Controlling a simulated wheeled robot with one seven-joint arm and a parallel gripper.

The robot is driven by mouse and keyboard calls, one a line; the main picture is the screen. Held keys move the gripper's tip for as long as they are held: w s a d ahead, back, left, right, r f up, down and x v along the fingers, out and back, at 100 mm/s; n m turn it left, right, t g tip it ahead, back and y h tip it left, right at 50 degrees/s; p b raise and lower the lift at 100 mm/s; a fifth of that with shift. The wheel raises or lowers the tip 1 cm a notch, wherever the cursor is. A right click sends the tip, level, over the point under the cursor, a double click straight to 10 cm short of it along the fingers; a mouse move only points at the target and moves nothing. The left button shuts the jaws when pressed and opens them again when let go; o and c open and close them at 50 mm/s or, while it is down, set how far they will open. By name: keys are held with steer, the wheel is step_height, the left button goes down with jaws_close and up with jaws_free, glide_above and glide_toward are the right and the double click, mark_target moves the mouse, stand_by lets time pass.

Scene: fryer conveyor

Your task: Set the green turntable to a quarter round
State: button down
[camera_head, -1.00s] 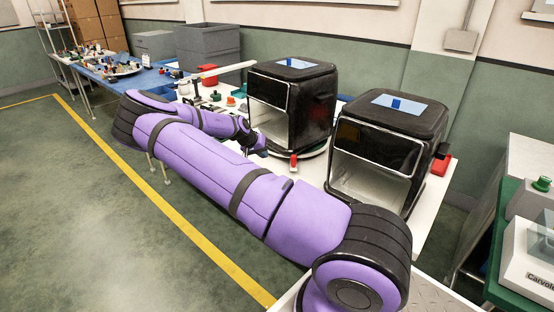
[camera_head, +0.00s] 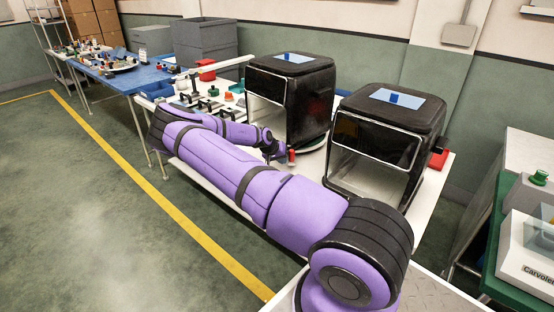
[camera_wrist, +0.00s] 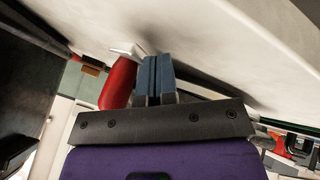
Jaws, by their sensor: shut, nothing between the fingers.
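My gripper (camera_head: 276,150) is low in front of the left fryer, just left of the handle in the head view. In the wrist view my blue-grey fingers (camera_wrist: 155,78) are shut together and empty, close beside the red handle. I cannot tell whether they touch it.
A second black fryer (camera_head: 387,145) stands to the right on the white table. Several small parts and clamps (camera_head: 208,102) lie on the table left of the fryers. A red box (camera_head: 438,157) sits behind the right fryer. Open floor (camera_head: 75,200) lies to the left.

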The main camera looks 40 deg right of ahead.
mark_target(290, 157)
stand_by(0.3)
steer(key=shift+s+d, duration=0.65)
steer(key=shift+s, duration=0.15)
steer(key=shift+s+d, duration=0.6)
steer(key=shift+s, duration=0.2)
steer(key=shift+s, duration=0.1)
